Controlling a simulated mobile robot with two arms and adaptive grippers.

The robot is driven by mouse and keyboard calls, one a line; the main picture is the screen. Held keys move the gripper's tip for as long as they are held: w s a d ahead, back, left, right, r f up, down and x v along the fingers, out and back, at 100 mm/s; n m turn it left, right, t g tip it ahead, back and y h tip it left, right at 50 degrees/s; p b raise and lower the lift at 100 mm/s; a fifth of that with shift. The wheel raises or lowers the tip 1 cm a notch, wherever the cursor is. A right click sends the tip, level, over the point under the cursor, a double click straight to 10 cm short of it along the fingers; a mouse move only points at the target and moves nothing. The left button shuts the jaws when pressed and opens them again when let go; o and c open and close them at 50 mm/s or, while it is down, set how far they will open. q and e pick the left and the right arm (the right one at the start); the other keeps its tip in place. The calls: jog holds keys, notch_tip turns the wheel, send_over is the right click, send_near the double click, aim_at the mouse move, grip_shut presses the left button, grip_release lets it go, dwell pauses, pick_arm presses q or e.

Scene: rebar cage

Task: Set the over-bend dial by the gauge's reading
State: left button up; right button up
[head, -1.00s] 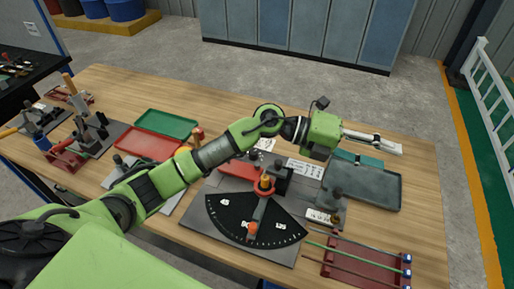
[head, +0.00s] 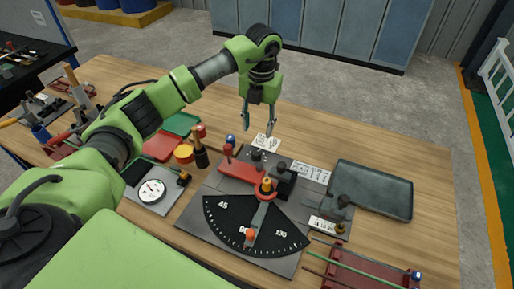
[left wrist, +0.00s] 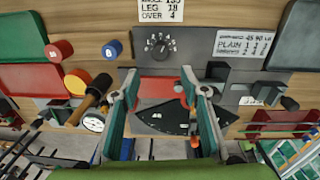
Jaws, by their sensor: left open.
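The over-bend dial (left wrist: 158,45) is a dark round knob with tick marks around it, on the grey bender plate (left wrist: 128,62). The knob also shows small in the head view (head: 257,156). A round white gauge (head: 152,190) lies on a grey plate at the left; its reading is too small to tell. A white card (left wrist: 160,8) reads "LEG 18, OVER 4"; its top line is partly cut off. My left gripper (head: 257,131) points down, open and empty, above the back of the bender by the dial. My right gripper is not in view.
The black angle scale (head: 230,215) and orange-topped pin (head: 266,186) are in front of the dial. A red block (head: 240,170) and dark block (head: 284,180) flank it. A grey tray (head: 372,190) is at right, a red rack (head: 360,265) at front right.

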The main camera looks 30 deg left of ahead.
aim_at(256, 152)
pick_arm(q)
notch_tip(256, 152, down, 10)
jog(key=p, duration=0.2)
jog(key=shift+a+r+p, duration=0.15)
jog(key=shift+p, duration=0.15)
jog(key=shift+f, duration=0.65)
jog(key=c, duration=1.1)
